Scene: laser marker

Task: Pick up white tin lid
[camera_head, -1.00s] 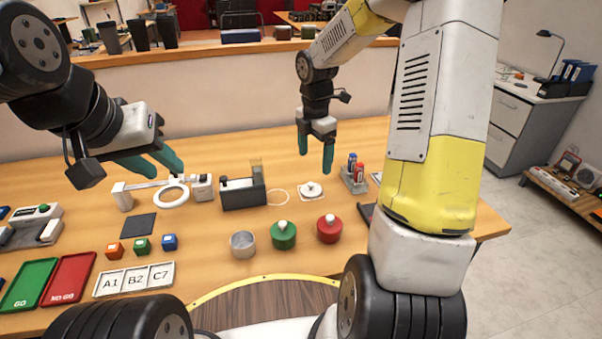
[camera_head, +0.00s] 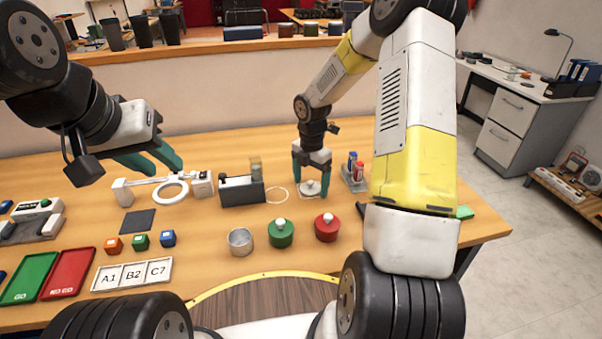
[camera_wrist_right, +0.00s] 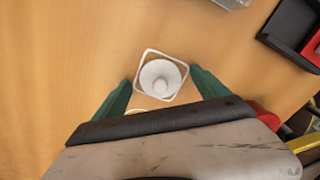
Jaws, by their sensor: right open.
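The white tin lid (camera_head: 311,187) is round with a small knob and lies on a thin white square outline on the table. It also shows in the right wrist view (camera_wrist_right: 161,77), between my fingers. My right gripper (camera_head: 311,190) is open and points down, with one green finger on each side of the lid. In the right wrist view the right gripper (camera_wrist_right: 160,88) shows a gap on both sides of the lid. My left gripper (camera_head: 160,163) is open and empty above the table at the left, near a white ring magnifier.
An open grey tin (camera_head: 240,242), a green tin (camera_head: 281,234) and a red tin (camera_head: 327,228) stand in front. A dark box (camera_head: 241,190) is left of the lid, and a rack with red and blue bottles (camera_head: 354,172) is close on its right.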

